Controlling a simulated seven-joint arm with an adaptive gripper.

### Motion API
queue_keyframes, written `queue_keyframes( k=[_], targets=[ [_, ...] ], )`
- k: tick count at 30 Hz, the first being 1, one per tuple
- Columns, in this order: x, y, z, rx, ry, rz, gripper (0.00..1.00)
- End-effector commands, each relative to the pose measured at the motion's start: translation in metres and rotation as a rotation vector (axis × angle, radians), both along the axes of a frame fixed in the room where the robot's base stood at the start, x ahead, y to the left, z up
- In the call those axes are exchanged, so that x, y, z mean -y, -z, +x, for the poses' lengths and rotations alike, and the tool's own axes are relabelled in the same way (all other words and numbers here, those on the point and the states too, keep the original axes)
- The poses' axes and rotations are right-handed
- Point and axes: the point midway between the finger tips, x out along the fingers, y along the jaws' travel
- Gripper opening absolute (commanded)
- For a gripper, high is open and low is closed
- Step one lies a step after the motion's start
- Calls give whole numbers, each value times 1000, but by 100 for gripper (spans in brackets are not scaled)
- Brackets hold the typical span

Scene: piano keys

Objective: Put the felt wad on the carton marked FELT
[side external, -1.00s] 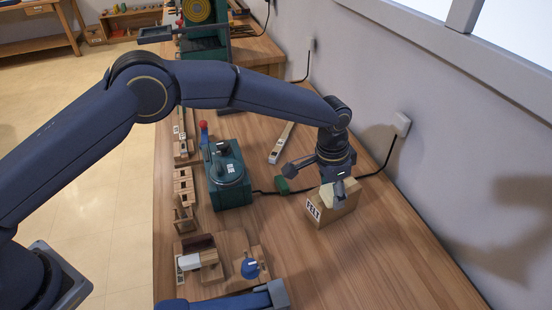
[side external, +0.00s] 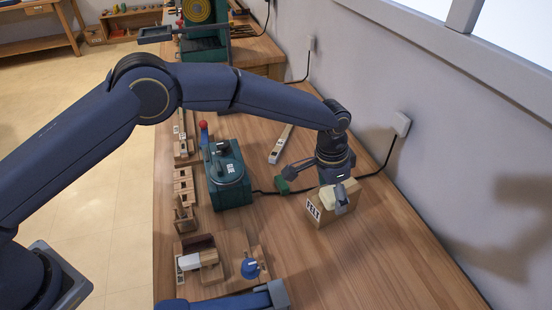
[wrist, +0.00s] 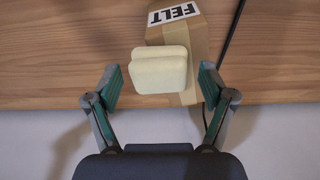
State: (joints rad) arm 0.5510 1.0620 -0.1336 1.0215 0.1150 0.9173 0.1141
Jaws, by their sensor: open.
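The felt wad is a cream, rounded block (side external: 330,196) that appears to sit on top of the carton. In the wrist view the wad (wrist: 158,71) lies over the carton's left part and reaches past its left side. The brown carton (side external: 331,213) stands on the bench, with a white FELT label on one face; the carton also shows in the wrist view (wrist: 186,34). My gripper (wrist: 159,75) is wide open, one finger on each side of the wad, with visible gaps. In the side view one finger hides part of the wad and carton.
Wooden racks (side external: 184,187) line the left bench edge. Bare bench lies in front of the carton.

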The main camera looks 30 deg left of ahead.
Motion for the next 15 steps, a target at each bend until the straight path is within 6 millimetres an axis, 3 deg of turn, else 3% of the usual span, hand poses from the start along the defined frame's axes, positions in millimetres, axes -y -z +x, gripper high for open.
queue_keyframes(
  k=[5,15],
  targets=[
    [-2,-25,-1,4,0,-3,82],
    [-9,-98,-10,3,0,-3,82]
  ],
)
